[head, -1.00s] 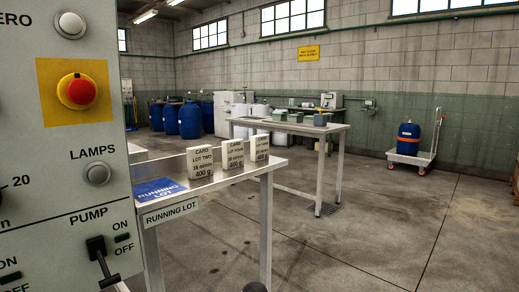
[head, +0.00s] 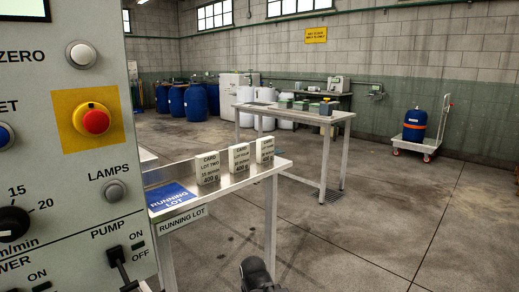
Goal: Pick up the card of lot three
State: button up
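Three pale upright cards stand in a row on a narrow metal shelf (head: 232,184). The left one is the card of lot two (head: 207,168). The middle one seems to read lot four (head: 239,157). The lot name on the right card (head: 265,150) is too small to read surely, so I cannot confirm it as lot three. A dark rounded part of my arm shows at the bottom edge, below and in front of the shelf. My gripper's fingers are not visible.
A blue running lot plate (head: 171,196) lies on the shelf's left end. A control panel (head: 60,150) with buttons and a pump switch fills the left. A metal table (head: 335,117) stands behind. A trolley with a blue drum (head: 414,125) is at right. The floor on the right is clear.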

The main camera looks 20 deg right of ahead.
aim_at(265, 146)
jog(key=u, duration=4.55)
jog(key=i, duration=0.1)
jog(key=z, duration=3.05)
jog(key=k, duration=0.2)
jog(key=u, duration=2.15)
jog(key=k, duration=2.3)
jog(key=z, duration=1.1)
jog(key=i, duration=1)
jog(key=u, duration=0.1)
